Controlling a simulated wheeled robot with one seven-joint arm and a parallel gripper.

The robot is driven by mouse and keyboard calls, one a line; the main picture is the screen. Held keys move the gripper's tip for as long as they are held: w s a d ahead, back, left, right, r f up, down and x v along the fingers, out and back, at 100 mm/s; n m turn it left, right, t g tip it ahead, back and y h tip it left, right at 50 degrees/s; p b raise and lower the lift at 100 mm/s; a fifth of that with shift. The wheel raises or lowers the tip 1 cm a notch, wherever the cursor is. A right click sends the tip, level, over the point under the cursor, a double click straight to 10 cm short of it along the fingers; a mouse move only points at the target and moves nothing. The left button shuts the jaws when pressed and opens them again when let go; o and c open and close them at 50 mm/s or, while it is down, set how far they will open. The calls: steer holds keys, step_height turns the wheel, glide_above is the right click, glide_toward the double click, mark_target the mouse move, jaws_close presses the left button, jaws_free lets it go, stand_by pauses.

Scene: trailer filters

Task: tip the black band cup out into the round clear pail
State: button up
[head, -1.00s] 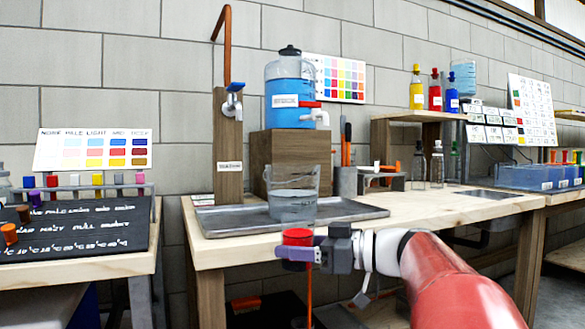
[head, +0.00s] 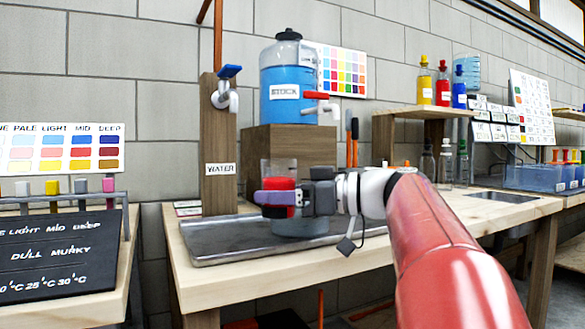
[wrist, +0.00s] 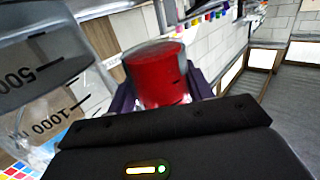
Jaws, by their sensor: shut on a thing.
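My gripper (head: 280,198), with purple fingers, is shut on a small clear cup (head: 280,184) of red content. The cup looks about upright. In the wrist view the cup (wrist: 157,75) sits between the fingers with red filling most of it; I cannot make out a black band. The round clear pail (head: 300,228) stands on the metal tray (head: 215,250), largely hidden behind my gripper and cup. In the wrist view the pail (wrist: 85,90), with black volume marks, is at the left, close beside the cup. What is inside the pail is unclear.
A blue-filled STOCK dispenser (head: 290,85) stands on a wooden block (head: 290,145) behind the pail. A WATER post (head: 220,140) with a tap is to its left. Clear bottles (head: 445,160) stand at the right. A black board (head: 60,255) is on the left table.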

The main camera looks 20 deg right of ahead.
steer(key=r+m, duration=0.2)
steer(key=r, duration=0.1)
steer(key=w+d+r+m+p, duration=0.1)
steer(key=r+m, duration=0.1)
steer(key=r, duration=0.1)
steer(key=w+r+m+p, duration=0.1)
steer(key=r, duration=0.2)
steer(key=shift+d+m, duration=0.4)
steer(key=shift+f, duration=0.1)
steer(key=shift+w+d+r+m+g+y+p, duration=0.25)
steer(key=shift+w+m+g+y+p, duration=0.05)
steer(key=shift+m+p, duration=0.35)
steer(key=shift+r+m+p, duration=0.45)
steer(key=shift+m+p, duration=0.3)
steer(key=shift+p, duration=0.3)
stand_by(0.3)
steer(key=shift+f+m+p, duration=0.3)
steer(key=shift+m, duration=0.5)
steer(key=shift+f+m+p, duration=0.25)
steer(key=shift+m+p, duration=0.05)
steer(key=shift+m, duration=0.5)
stand_by(1.6)
steer(key=shift+r+m+p, duration=0.35)
steer(key=shift+m+p, duration=0.25)
steer(key=shift+p, duration=0.15)
stand_by(0.7)
